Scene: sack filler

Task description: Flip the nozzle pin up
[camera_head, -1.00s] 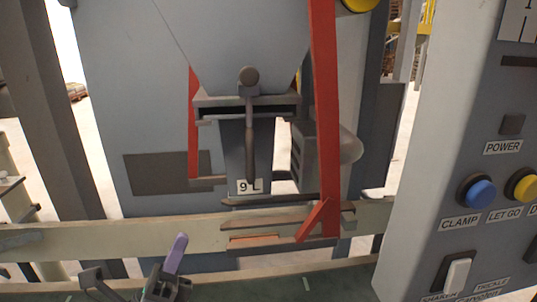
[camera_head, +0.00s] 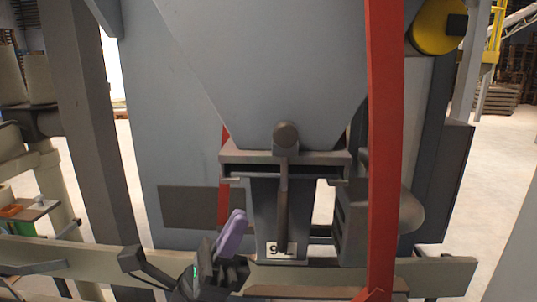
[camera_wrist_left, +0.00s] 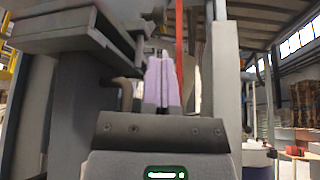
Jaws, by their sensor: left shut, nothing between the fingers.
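The nozzle pin (camera_head: 282,205) is a dark rod hanging down from a round knob (camera_head: 286,135) on the hopper front. Its lower end is just above the "9 L" style label (camera_head: 280,250) on the grey spout. My left gripper (camera_head: 232,232) has purple fingertips, shut and empty. In the head view it shows left of the pin's lower half, with a gap in the picture. In the left wrist view the purple fingers (camera_wrist_left: 162,82) are together, pointing up beside the grey nozzle block (camera_wrist_left: 75,35). My right gripper is not in view.
A red upright bar (camera_head: 385,150) stands right of the spout, with a grey rounded motor-like part (camera_head: 408,210) behind it. A beige rail (camera_head: 440,275) crosses below. A dark post (camera_head: 85,120) stands at left. A yellow disc (camera_head: 437,25) is at upper right.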

